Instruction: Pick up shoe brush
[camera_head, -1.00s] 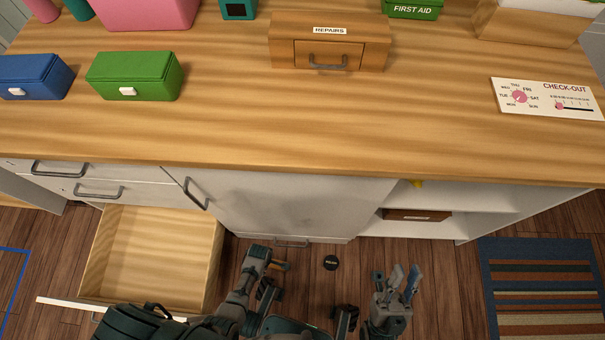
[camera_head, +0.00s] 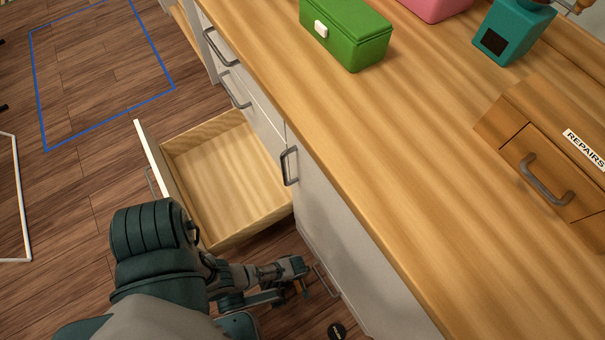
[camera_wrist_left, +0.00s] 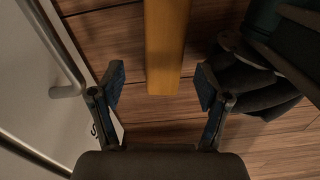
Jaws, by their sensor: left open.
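The shoe brush is most likely the orange-brown wooden bar (camera_wrist_left: 166,45) in the left wrist view; its near end lies between my fingertips and its far part runs out of the top edge. No bristles show. My left gripper (camera_wrist_left: 160,84) is open, with one finger on each side of the bar, and both fingers look apart from it. In the head view my left gripper (camera_head: 290,290) is low by the cabinet base, with a small brown piece (camera_head: 301,287) at its fingers, mostly hidden. My right gripper is out of view.
An open, empty wooden drawer (camera_head: 225,180) juts out beside my left arm. A cabinet door (camera_head: 340,230) and its handle (camera_wrist_left: 68,88) are close to the gripper. A round black tin (camera_head: 336,331) lies on the floor. The counter (camera_head: 400,140) overhangs above.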

